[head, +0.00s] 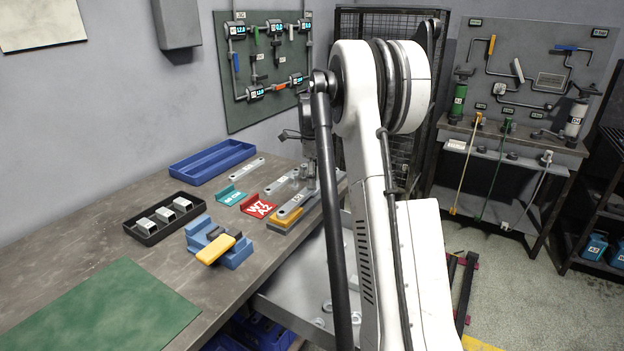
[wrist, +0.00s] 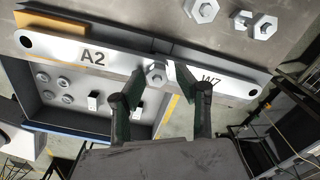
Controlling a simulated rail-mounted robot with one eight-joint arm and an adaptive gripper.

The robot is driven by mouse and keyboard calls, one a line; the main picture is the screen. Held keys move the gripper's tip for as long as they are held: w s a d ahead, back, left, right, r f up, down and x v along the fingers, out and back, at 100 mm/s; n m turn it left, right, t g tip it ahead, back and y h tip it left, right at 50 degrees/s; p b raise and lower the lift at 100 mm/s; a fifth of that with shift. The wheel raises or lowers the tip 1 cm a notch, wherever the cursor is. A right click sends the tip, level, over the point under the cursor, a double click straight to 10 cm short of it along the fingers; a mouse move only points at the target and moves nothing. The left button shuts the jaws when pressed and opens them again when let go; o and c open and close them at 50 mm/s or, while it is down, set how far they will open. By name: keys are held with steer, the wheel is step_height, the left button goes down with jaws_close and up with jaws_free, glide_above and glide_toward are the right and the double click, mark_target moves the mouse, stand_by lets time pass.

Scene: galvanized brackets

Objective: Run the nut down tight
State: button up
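A galvanized bar (wrist: 95,55) marked A2 and W7 runs across the wrist view, with a hole at each visible end. A hex nut (wrist: 155,74) sits at the bar's middle; how tight it is, I cannot tell. My gripper (wrist: 157,86) has its two dark, green-padded fingers apart, one on each side of the nut. A gap seems to show between the fingers and the nut. In the head view the bar (head: 297,201) lies at the bench's right edge, and my arm hides much of the gripper.
Loose nuts (wrist: 243,18) lie beside the bar. A red W7 A2 plate (head: 258,206), a teal plate (head: 231,195) and a blue vise with a yellow handle (head: 216,248) stand nearby. A black tray (head: 137,226) and a blue tray (head: 192,177) lie left. The green mat (head: 105,310) is clear.

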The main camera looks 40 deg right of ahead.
steer(key=n, duration=1.5)
steer(key=shift+n, duration=2)
jaws_close()
